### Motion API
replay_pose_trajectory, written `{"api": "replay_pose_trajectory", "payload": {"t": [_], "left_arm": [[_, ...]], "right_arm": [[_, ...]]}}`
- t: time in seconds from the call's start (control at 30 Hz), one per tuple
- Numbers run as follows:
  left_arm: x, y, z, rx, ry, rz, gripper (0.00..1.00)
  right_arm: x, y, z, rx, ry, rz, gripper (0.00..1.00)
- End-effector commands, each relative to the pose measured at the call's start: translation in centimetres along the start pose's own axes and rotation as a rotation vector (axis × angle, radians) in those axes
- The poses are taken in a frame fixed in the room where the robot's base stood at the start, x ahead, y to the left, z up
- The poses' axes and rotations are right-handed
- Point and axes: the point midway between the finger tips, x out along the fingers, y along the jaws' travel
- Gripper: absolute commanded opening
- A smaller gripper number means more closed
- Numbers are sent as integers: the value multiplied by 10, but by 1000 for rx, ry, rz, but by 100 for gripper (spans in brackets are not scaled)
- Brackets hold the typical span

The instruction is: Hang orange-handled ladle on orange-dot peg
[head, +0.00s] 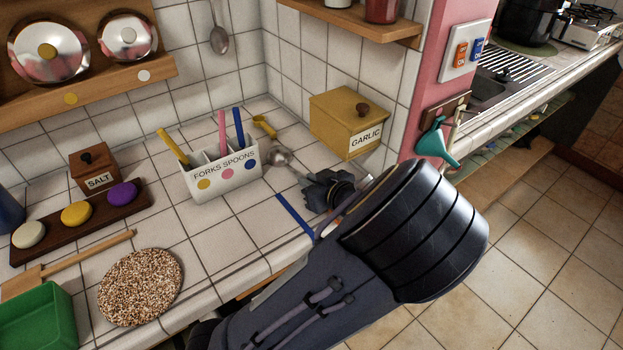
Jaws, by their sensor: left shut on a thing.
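My left gripper (329,190) is dark and low over the counter near its right corner, below the garlic box. It is shut, and its fingers are mostly hidden by their own housing and my arm. A steel ladle bowl (280,157) shows just beyond it, with a thin shaft running toward the fingers. No orange handle shows; that part is hidden behind the gripper or arm. I cannot make out a peg with an orange dot. My right gripper is not in view.
A white forks-and-spoons holder (222,178) stands left of the gripper. The yellow garlic box (350,122) stands behind it. A blue stick (295,217) lies near the counter edge. A teal funnel (437,144) hangs on the pink wall end. A speckled round mat (140,286) lies at left.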

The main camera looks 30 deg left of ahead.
Motion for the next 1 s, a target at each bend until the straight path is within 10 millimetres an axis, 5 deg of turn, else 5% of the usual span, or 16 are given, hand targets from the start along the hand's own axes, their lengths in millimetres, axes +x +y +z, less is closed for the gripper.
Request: {"api": "replay_pose_trajectory", "payload": {"t": [0.07,0.1,0.23,0.67,1.0], "left_arm": [[1,-1,2,0,-6,-2,0],[1,-1,2,0,-7,-3,17],[1,-1,2,1,-6,-3,34],[0,0,3,5,-4,-1,35],[-60,-1,1,-1,-5,2,35]], "right_arm": [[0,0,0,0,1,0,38],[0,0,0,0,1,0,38],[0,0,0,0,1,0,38],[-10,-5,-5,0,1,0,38],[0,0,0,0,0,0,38]]}}
